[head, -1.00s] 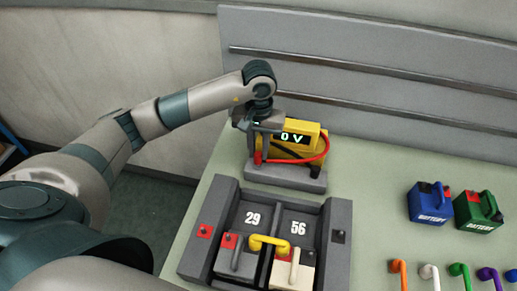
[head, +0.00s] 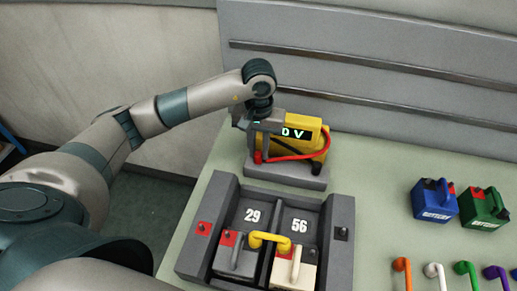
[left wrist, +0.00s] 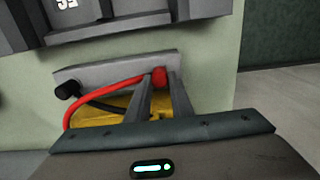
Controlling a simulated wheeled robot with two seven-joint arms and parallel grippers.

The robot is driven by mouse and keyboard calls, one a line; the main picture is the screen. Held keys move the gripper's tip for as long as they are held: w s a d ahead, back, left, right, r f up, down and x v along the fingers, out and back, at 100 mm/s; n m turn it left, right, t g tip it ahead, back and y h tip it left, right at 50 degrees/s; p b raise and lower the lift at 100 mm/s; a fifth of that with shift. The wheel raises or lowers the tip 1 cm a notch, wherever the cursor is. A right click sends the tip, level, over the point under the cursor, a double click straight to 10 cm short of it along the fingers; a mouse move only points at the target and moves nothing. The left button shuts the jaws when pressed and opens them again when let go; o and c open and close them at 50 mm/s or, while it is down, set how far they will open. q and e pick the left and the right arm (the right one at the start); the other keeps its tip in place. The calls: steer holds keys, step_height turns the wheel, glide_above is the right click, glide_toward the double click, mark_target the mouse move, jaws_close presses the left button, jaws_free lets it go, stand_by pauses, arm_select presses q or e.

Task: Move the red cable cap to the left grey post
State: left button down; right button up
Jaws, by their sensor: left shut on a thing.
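The red cable cap (head: 258,157) sits low at the left front of the yellow voltage tester (head: 318,146), at its grey base. A red cable runs from it to the tester's right side. My left gripper (head: 258,151) points down at the cap and is shut on it. In the left wrist view the red cap (left wrist: 159,76) is between the fingertips (left wrist: 158,80). The left grey post (head: 204,227) stands on a red square on the left wall of the battery tray (head: 190,262). My right gripper is not in view.
The tray holds a grey battery (head: 236,253) and a white battery (head: 293,268), joined by a yellow link (head: 269,240). Blue (head: 433,203) and green (head: 482,208) batteries and several coloured hooks are at right. A black cap (left wrist: 67,90) is on the tester base.

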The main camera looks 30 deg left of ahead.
arm_select(q)
steer(key=shift+f, duration=0.1)
steer(key=c, duration=1)
jaws_free()
steer(key=shift+r+p, duration=1.2)
steer(key=shift+r, duration=3.1)
